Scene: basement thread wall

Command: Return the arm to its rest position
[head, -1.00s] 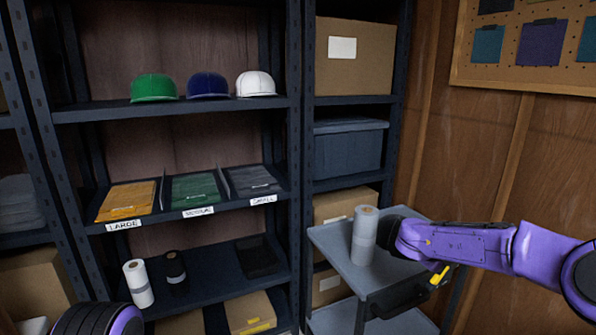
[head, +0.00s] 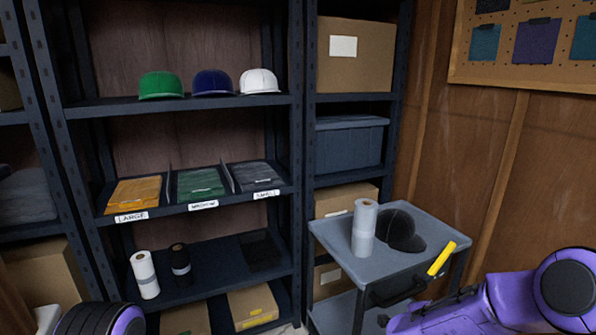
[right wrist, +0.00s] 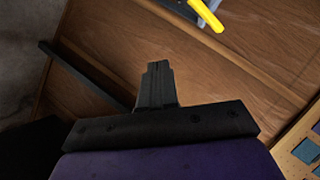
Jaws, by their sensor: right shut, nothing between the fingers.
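My right arm (head: 500,305) is purple and lies low at the right of the head view, below and to the right of the grey cart (head: 340,240). In the right wrist view my right gripper (right wrist: 157,85) is shut, with its black fingers together and nothing between them. Behind it is wooden wall. A black cap (head: 400,230) rests on the cart top, beside an upright roll of pale wrap (head: 364,228). The gripper is clear of both. Part of my left arm shows at the bottom left of the head view; its gripper is out of view.
A yellow bar (head: 441,258) sticks up at the cart's right edge, close to my right arm; it also shows in the right wrist view (right wrist: 205,14). The dark shelf rack (head: 185,107) holds caps, bagged shirts and rolls. A pegboard (head: 530,75) hangs at the right.

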